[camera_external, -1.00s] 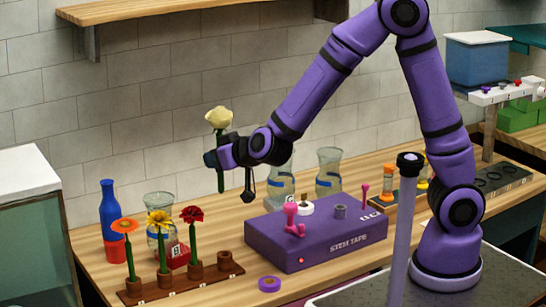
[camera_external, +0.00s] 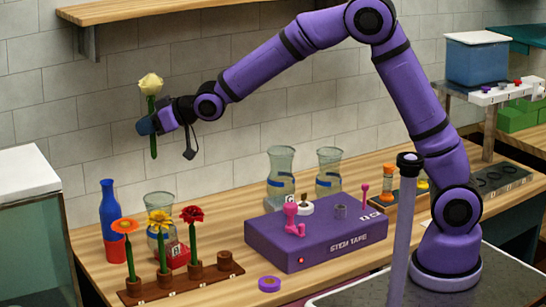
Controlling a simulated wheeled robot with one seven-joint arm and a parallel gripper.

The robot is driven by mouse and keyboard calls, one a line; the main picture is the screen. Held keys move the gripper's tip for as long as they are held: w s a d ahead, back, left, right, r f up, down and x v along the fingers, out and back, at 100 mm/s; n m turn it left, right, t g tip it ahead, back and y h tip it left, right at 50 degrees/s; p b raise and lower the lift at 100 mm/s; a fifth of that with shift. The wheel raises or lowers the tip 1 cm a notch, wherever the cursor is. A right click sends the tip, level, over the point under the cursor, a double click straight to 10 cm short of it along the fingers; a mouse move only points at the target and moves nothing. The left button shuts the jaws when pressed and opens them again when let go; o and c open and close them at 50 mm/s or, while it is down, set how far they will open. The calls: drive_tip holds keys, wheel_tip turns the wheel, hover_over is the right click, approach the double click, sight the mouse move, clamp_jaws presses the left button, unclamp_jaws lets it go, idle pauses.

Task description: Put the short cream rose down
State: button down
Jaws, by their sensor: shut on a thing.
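The short cream rose (camera_external: 151,84) has a pale head and a green stem that points down. My gripper (camera_external: 146,125) is shut on its stem and holds it upright in the air, high above the left part of the bench. The stem's lower end hangs free below the gripper, in front of the tiled wall. The fingertips are small in this view.
A wooden rack (camera_external: 182,284) holds an orange, a yellow and a red flower, with a brown holder (camera_external: 224,260) at its right end showing no flower. A blue bottle (camera_external: 110,210), glass vases (camera_external: 281,172) and a purple stem tape box (camera_external: 315,236) stand nearby. A purple tape roll (camera_external: 269,284) lies in front.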

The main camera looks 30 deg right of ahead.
drive_tip(key=w+d+f+n+g+y, duration=0.1)
drive_tip(key=w+f+n+g+y, duration=0.1)
drive_tip(key=w+f+n+g, duration=0.3)
drive_tip(key=w+f+n+g+y, duration=0.2)
drive_tip(key=w+f+n+g, duration=0.1)
drive_tip(key=w, duration=0.5)
drive_tip(key=f, duration=2.1)
drive_tip(key=shift+s+a+f, duration=0.1)
drive_tip(key=shift+s+f, duration=0.1)
drive_tip(key=shift+f, duration=0.15)
drive_tip(key=shift+f, duration=0.2)
drive_tip(key=c, duration=1.1)
unclamp_jaws()
drive_tip(key=shift+r, duration=0.1)
